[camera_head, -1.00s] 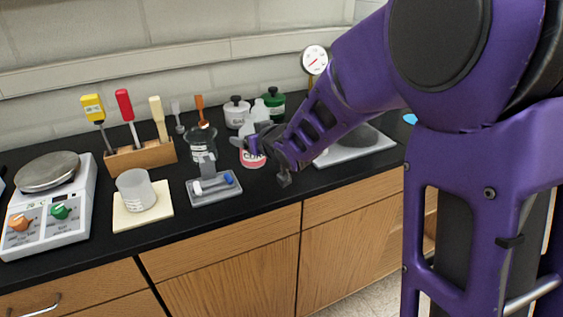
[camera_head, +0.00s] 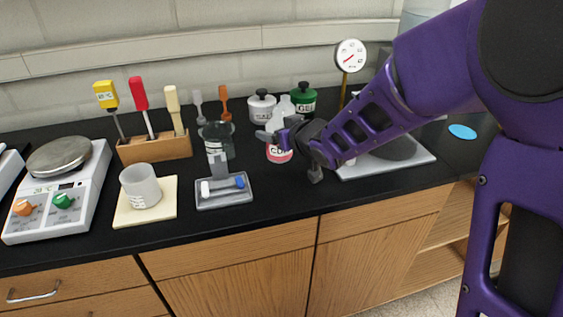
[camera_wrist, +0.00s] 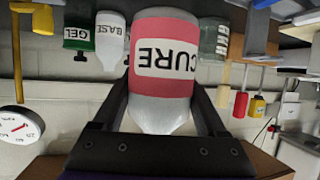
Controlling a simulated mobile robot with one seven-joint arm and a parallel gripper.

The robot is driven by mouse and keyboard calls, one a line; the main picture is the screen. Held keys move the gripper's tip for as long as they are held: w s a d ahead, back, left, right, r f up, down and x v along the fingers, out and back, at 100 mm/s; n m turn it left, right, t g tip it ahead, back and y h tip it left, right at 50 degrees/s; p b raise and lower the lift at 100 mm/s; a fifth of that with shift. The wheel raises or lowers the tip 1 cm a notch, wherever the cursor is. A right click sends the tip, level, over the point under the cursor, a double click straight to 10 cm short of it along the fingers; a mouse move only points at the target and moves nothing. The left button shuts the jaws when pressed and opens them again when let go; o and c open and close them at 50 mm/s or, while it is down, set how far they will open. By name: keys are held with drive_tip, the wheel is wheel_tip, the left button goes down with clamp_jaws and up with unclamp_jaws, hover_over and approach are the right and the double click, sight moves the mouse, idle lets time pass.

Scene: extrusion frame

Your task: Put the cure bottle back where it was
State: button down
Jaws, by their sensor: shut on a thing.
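The cure bottle (camera_wrist: 163,75) has a red label reading CURE and fills the middle of the wrist view, upside down there. My gripper (camera_wrist: 160,115) is shut on it, one finger on each side. In the head view the cure bottle (camera_head: 279,154) shows its red label beside my gripper (camera_head: 285,135), near the back middle of the black counter. It looks upright; whether its base touches the counter cannot be told. A white base bottle (camera_wrist: 110,38) stands close by in the wrist view; it shows behind the cure bottle in the head view.
A green gel jar (camera_head: 304,97) and a white jar (camera_head: 262,105) stand behind. A glass beaker (camera_head: 217,140) and a grey tray (camera_head: 224,200) with small bars are to the left. A hotplate (camera_head: 385,165) sits to the right, under my arm. The counter front is clear.

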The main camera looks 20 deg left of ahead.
drive_tip(key=shift+f+b, duration=0.45)
drive_tip(key=shift+f, duration=2.65)
drive_tip(key=shift+f, duration=0.15)
unclamp_jaws()
drive_tip(key=shift+d+r, duration=0.1)
drive_tip(key=shift+r, duration=0.2)
drive_tip(key=p+v, duration=0.1)
drive_tip(key=v, duration=1)
drive_tip(key=shift+s+d, duration=0.25)
drive_tip(key=shift+s, duration=0.1)
drive_tip(key=shift+r, duration=0.1)
